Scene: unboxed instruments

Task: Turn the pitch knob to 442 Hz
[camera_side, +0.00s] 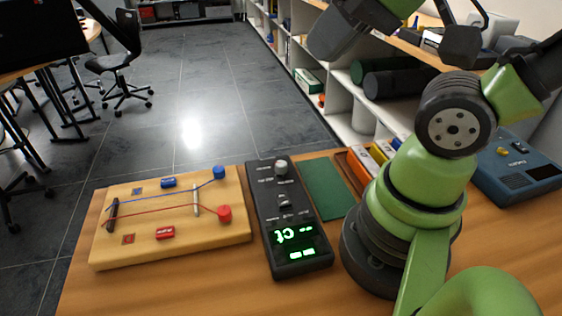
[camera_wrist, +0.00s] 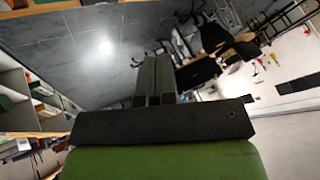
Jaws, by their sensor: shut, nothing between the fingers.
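A black instrument box (camera_side: 262,213) lies on the wooden table in the side view, with a lit green display (camera_side: 293,243) at its near end. The display's characters are too small and skewed to read. A round grey knob (camera_side: 281,165) stands at its far end, and a smaller control (camera_side: 284,201) sits nearer the middle. The labels are not legible, so I cannot tell which is the pitch knob. My gripper (camera_wrist: 154,62) shows in the wrist view with its dark fingers together and empty. It faces the room and floor, away from the box, and touches nothing.
A wooden string board (camera_side: 170,245) with red and blue knobs lies left of the box. A green mat (camera_side: 325,187) lies to its right, then coloured boxes (camera_side: 367,165) beside my arm's base. A blue device (camera_side: 520,170) stands at the right. Shelves (camera_side: 350,120) stand behind the table.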

